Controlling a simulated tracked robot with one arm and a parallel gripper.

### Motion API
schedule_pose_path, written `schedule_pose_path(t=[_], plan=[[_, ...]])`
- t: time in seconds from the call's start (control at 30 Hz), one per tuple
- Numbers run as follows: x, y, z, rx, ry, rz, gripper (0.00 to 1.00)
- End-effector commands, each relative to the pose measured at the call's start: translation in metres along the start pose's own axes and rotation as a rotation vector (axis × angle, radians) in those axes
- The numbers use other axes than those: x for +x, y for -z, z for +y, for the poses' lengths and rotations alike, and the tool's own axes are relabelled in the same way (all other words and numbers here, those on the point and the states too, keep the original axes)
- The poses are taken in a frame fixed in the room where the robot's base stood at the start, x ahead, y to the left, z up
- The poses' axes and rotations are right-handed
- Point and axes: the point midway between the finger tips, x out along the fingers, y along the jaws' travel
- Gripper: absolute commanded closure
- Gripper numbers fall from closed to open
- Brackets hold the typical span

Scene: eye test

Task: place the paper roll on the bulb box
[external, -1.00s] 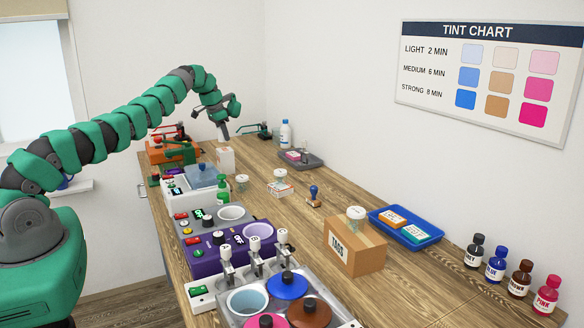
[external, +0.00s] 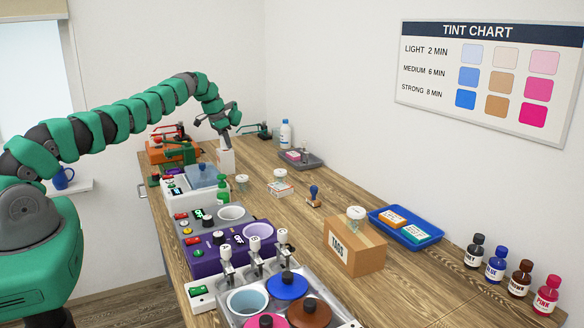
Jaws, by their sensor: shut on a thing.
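My gripper (external: 226,134) is at the far end of the bench, pointing down and shut on the white paper roll (external: 225,143). The roll looks roughly upright, and its upper part is hidden by the fingers. A small white box (external: 227,161), likely the bulb box, stands upright on the bench directly below the roll. The roll's lower end meets the top of the box in the picture. I cannot tell whether it rests on the box or is just above it.
A grey tray (external: 312,163) and a white bottle (external: 285,134) are to the right. A cardboard TAGS box (external: 352,248) stands nearer.

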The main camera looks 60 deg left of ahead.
Motion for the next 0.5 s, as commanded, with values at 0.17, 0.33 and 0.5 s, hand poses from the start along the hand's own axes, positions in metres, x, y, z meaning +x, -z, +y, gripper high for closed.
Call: schedule_pose_path(t=[0.17, 0.33, 0.5], plan=[[0.0019, -0.0011, -0.0001, 0.0, 0.0, -0.001, 0.87], [0.0035, -0.0015, 0.0, 0.0, -0.001, -0.001, 0.87], [0.0044, -0.0018, -0.0001, 0.0, 0.0, -0.001, 0.43]])
